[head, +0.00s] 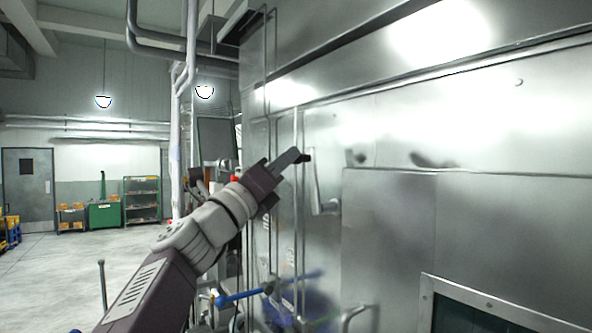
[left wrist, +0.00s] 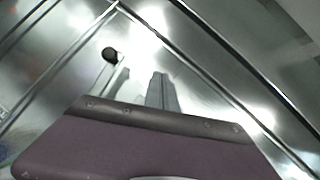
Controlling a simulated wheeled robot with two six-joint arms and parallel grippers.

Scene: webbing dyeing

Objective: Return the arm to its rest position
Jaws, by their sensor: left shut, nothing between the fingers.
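My left arm comes in from the lower left in the head view and reaches up and right toward a large steel machine wall (head: 390,220). My left gripper (head: 298,158) is at its end, shut and empty, in front of the steel wall. In the left wrist view the closed fingers (left wrist: 160,88) stick up past the purple gripper body. A metal handle (head: 318,190) on the wall is just right of and below the fingertips in the head view. A dark round knob (left wrist: 110,55) shows left of the fingers in the left wrist view. Contact cannot be made out. My right gripper is out of view.
Below the arm are a blue-handled valve (head: 243,296) and pipes. A dark window in a metal frame (head: 470,315) is at the lower right. Open floor (head: 55,270) lies to the left, with a green cabinet (head: 104,215) and shelf (head: 142,198) far back.

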